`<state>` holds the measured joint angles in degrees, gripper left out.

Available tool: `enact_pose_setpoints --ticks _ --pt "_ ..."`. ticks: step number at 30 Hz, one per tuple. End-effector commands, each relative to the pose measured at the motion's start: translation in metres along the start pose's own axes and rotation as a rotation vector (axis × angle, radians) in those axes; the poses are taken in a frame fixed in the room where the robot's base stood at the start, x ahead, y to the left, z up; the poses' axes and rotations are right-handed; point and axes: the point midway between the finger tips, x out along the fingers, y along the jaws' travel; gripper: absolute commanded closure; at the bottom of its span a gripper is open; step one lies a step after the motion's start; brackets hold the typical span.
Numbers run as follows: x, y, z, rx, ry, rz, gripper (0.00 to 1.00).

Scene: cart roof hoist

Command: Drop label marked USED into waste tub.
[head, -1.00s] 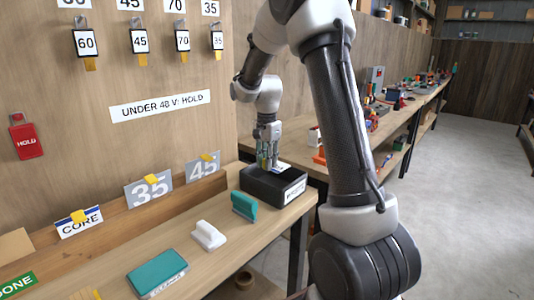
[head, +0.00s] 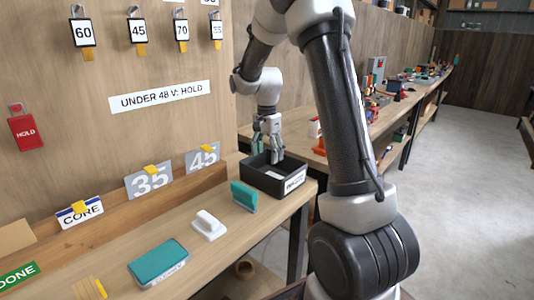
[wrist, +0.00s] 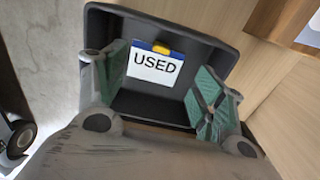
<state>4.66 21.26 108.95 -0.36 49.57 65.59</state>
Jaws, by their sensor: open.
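The USED label (wrist: 155,64) is a white card with black letters, a blue top edge and a yellow tab. In the wrist view it is inside the black waste tub (wrist: 110,28), face up towards the camera, and appears to lie on the tub's floor. The tub (head: 262,186) stands at the right end of the near bench in the head view. My gripper (head: 268,150) is over the tub, with its teal-padded fingers spread. In the wrist view the open gripper (wrist: 160,88) has nothing between its fingers, and the label shows beyond them.
A teal block (head: 244,197), a white-handled block (head: 208,226) and a teal cleaner pad (head: 158,262) are left of the tub. CORE (head: 79,213), 35 (head: 149,181) and 45 (head: 203,159) cards stand along the back ledge. A red HOLD tag (head: 26,133) hangs on the wall.

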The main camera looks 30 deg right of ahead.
Motion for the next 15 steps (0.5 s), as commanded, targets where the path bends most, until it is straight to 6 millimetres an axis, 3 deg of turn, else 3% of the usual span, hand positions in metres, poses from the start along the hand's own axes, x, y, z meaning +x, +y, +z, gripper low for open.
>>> enact_pose_setpoints --ticks 8,15 --pt "-0.001 0.0 0.0 0.0 0.0 -0.001 0.3" --pt "-0.018 -0.001 0.0 0.0 0.001 -0.002 0.3"
